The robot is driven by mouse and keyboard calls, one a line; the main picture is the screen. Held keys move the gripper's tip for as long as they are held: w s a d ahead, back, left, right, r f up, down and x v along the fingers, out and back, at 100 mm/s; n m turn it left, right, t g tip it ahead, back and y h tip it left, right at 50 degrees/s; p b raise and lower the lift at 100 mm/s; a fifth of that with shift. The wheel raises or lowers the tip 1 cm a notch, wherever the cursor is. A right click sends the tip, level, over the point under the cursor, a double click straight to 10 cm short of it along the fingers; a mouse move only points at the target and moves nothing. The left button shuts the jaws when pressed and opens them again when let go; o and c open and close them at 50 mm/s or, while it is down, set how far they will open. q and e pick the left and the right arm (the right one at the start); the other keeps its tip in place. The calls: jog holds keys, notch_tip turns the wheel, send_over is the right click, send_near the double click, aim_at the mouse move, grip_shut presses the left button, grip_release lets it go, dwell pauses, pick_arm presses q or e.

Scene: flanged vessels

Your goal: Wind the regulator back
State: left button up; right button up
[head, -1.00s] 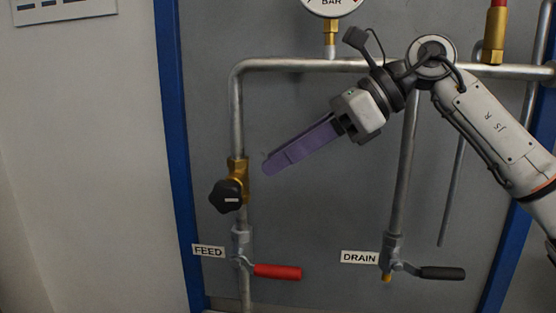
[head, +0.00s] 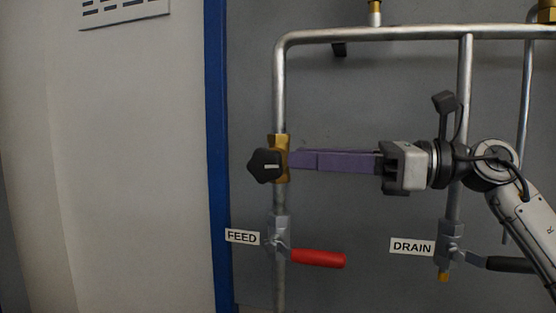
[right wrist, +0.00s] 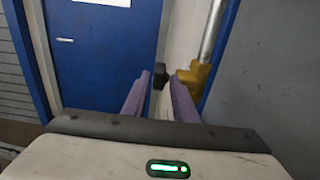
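The regulator has a black lobed knob (head: 265,165) with a pale mark, on a brass body (head: 281,143) in the left vertical pipe. My right gripper (head: 292,159) has long purple fingers and reaches in level from the right, its tips at the brass body, just right of the knob. In the right wrist view, the two fingers (right wrist: 160,77) stand apart, with the knob (right wrist: 158,76) showing in the gap at their tips and the brass body (right wrist: 190,75) by the right finger. Nothing is gripped. Whether a finger touches the knob I cannot tell. My left gripper is out of view.
Below the regulator, the FEED valve has a red lever (head: 318,258) pointing right. The DRAIN valve with its black lever (head: 508,264) is at the lower right. A horizontal pipe (head: 420,33) runs above. A blue post (head: 217,150) stands to the left.

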aim_at(281, 157)
jog(key=x, duration=0.5)
jog(key=shift+w+a, duration=0.1)
jog(key=shift+a, duration=0.15)
